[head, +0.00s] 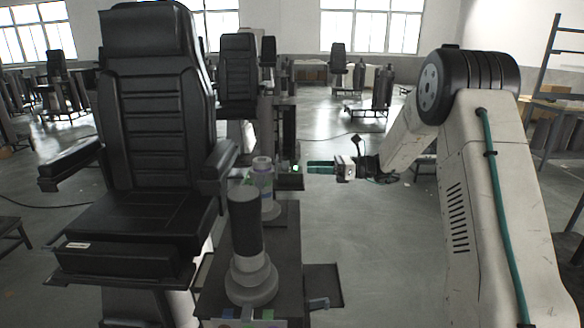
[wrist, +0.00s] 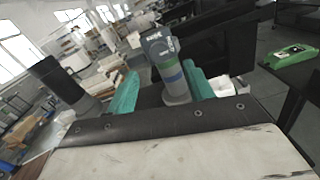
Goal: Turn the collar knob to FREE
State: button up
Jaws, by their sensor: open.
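A short column (head: 262,180) with a pale knob-like top stands behind a taller black-sleeved column, beside the black seat. My gripper (head: 308,167) is open and empty, to the right of this column in the head view. In the wrist view my green fingers (wrist: 160,70) lie to either side of the column in the picture. I cannot tell any contact.
The black-sleeved column (head: 246,235) stands in front, also at left in the wrist view (wrist: 55,80). The black seat (head: 150,130) and its armrest are close on the left. A green device (wrist: 289,55) lies at the right.

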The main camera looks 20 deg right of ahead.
aim_at(283, 166)
jog(key=x, duration=0.7)
jog(key=shift+a, duration=0.15)
jog(key=shift+c, duration=0.3)
jog(key=c, duration=0.9)
